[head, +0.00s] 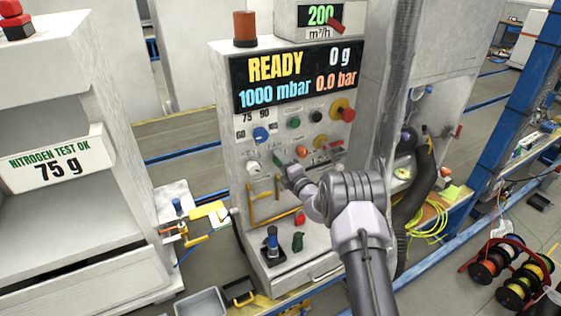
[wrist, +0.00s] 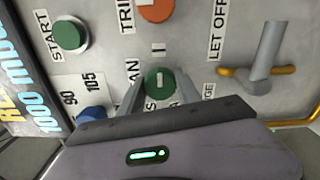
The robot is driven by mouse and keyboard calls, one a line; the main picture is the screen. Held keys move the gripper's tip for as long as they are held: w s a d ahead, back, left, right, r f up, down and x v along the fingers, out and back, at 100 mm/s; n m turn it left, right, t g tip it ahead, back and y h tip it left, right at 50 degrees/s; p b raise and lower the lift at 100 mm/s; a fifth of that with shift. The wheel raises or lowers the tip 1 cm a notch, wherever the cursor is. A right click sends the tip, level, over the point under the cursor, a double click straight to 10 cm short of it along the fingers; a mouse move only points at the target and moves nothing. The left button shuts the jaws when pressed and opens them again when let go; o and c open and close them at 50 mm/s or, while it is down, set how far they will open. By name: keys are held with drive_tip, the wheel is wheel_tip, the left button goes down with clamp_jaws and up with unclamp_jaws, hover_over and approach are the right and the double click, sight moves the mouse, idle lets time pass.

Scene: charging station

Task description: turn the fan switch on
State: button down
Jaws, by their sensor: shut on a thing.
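The green fan switch (wrist: 158,76) is a round knob with a pale mark on its face, beside a partly hidden label ending in "AN" in the wrist view. In the head view the switch (head: 278,157) shows as a small green spot on the panel front. My gripper (wrist: 159,86) has one finger on each side of the knob and is shut on it. In the head view my gripper (head: 286,171) is up against the panel. The wrist body hides the lower part of the knob's labels. I cannot tell the switch's exact setting.
A green START button (wrist: 70,35), an orange knob (wrist: 156,8) and a blue knob (wrist: 92,114) are close by. A grey lever (wrist: 266,58) sits to the right. The display (head: 295,78) reads READY. Yellow handles (head: 263,203) stick out below the switch.

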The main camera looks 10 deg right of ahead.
drive_tip(key=c, duration=0.9)
unclamp_jaws()
drive_tip(key=shift+o, duration=0.2)
drive_tip(key=shift+s, duration=0.1)
drive_tip(key=p+v, duration=0.1)
drive_tip(key=v, duration=1.6)
drive_tip(key=shift+s+p, duration=0.15)
drive_tip(key=shift+p, duration=0.25)
